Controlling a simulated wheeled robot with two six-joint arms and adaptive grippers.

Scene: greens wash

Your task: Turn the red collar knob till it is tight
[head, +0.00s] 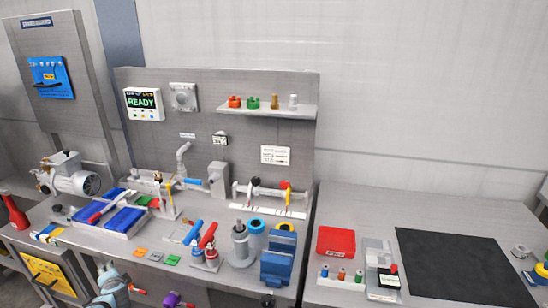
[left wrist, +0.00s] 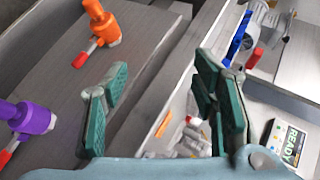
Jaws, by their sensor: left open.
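A small red knob (head: 285,185) sits on a horizontal rod of the bench fixture (head: 268,208), at the right end of the bench near the back panel. A black knob (head: 255,182) is on the same rod to its left. Yellow pieces hang below the red knob. Whether the knob is tight cannot be seen. My left gripper (head: 107,270) is low at the front left of the bench, far from the knob. In the left wrist view its green-padded fingers (left wrist: 160,108) are apart with nothing between them. My right gripper is not in view.
An orange valve (left wrist: 103,24) and a purple valve (left wrist: 34,118), both with red handles, are near my left gripper. Red and blue levers (head: 208,237) and a blue vise-like block (head: 276,262) stand before the fixture. A shelf (head: 268,111) hangs above it. A black mat (head: 460,265) lies right.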

